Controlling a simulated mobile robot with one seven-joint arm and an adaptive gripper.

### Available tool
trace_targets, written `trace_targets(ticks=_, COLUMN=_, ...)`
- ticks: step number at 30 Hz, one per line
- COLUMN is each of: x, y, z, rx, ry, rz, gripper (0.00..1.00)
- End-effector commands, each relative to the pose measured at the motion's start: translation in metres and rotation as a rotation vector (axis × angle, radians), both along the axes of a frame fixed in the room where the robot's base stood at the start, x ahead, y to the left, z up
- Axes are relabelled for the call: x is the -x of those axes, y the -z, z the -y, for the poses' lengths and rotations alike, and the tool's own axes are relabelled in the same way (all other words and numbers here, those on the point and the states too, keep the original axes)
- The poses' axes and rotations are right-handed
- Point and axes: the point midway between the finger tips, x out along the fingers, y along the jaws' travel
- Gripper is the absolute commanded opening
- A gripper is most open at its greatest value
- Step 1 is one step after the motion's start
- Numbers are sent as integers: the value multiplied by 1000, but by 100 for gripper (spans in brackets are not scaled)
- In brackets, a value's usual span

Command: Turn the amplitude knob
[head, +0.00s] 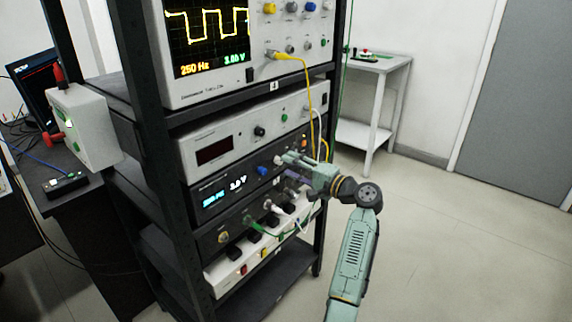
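The dark signal unit (207,185) with a blue and white display reading about 3.0 V sits in the rack below a white instrument. A blue knob (262,171) shows on its front, left of my gripper. A small pale knob (278,160) shows right at the gripper's tip. I cannot read which knob is the amplitude one. My gripper (285,166) reaches in from the right at the unit's front. Whether its fingers touch or hold a knob is too small to tell. The arm hides the right part of the panel.
The oscilloscope (207,88) above shows a yellow square wave, 250 Hz and 3.00 V. Yellow, white and green cables hang close to my gripper. A power strip (230,277) lies below. A white side table (380,62) stands behind; the floor at right is clear.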

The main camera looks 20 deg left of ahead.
Motion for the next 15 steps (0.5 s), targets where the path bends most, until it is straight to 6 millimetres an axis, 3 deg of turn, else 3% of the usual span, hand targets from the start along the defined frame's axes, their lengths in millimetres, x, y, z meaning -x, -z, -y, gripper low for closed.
trace_targets(ticks=9, x=22, y=0, z=64, rx=0, ry=4, rz=1, gripper=39)
trace_targets(ticks=15, x=30, y=0, z=84, rx=-1, ry=3, rz=0, gripper=39)
